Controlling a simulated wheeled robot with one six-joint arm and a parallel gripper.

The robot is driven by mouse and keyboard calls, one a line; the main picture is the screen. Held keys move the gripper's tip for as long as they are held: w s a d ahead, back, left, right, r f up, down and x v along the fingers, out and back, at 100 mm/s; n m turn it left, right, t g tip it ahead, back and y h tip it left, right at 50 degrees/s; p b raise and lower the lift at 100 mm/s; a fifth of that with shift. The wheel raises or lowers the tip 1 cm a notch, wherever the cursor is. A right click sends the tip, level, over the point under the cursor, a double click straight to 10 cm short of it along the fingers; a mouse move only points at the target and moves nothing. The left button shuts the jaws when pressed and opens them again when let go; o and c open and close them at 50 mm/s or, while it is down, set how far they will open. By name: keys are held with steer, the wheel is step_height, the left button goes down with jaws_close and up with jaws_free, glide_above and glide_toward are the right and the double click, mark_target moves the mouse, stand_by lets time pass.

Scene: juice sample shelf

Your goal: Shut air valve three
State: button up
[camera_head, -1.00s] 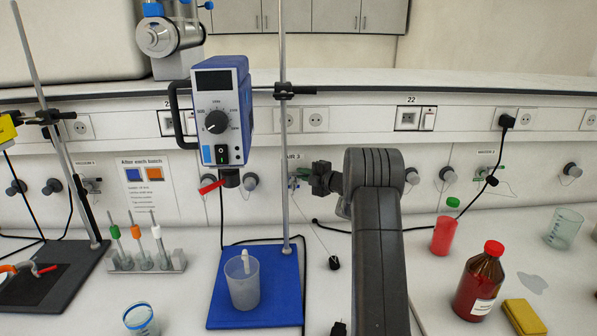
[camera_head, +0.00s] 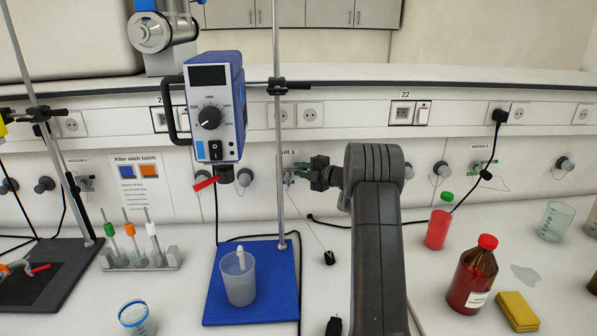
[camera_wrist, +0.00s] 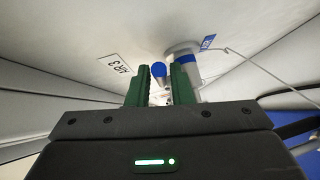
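The valve under the AIR 3 label (camera_wrist: 118,65) is a grey wall fitting (camera_wrist: 187,66) with a blue-ended handle (camera_wrist: 158,70). In the wrist view the blue end shows in the gap between the two green fingers of my gripper (camera_wrist: 162,88). The fingers stand apart, and I see no clear contact with the handle. The lower part of the valve is hidden behind the fingers. In the head view the valve (camera_head: 289,178) is small on the wall, just left of my gripper (camera_head: 312,172).
A stand rod (camera_head: 279,140) rises just left of the valve. A blue stirrer (camera_head: 214,106) hangs above a beaker (camera_head: 238,278) on a blue base (camera_head: 285,290). A red bottle (camera_head: 439,228) and a brown bottle (camera_head: 473,275) stand to the right. A thin cord hangs by the valve.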

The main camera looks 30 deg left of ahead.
steer(key=b+v, duration=0.3)
steer(key=v, duration=0.9)
steer(key=shift+d+b, duration=0.3)
steer(key=shift+d, duration=0.05)
steer(key=p+x, duration=0.4)
steer(key=x, duration=1)
steer(key=shift+s+a+p, duration=0.1)
steer(key=shift+p, duration=0.2)
steer(key=shift+r, duration=0.1)
steer(key=shift+d, duration=0.2)
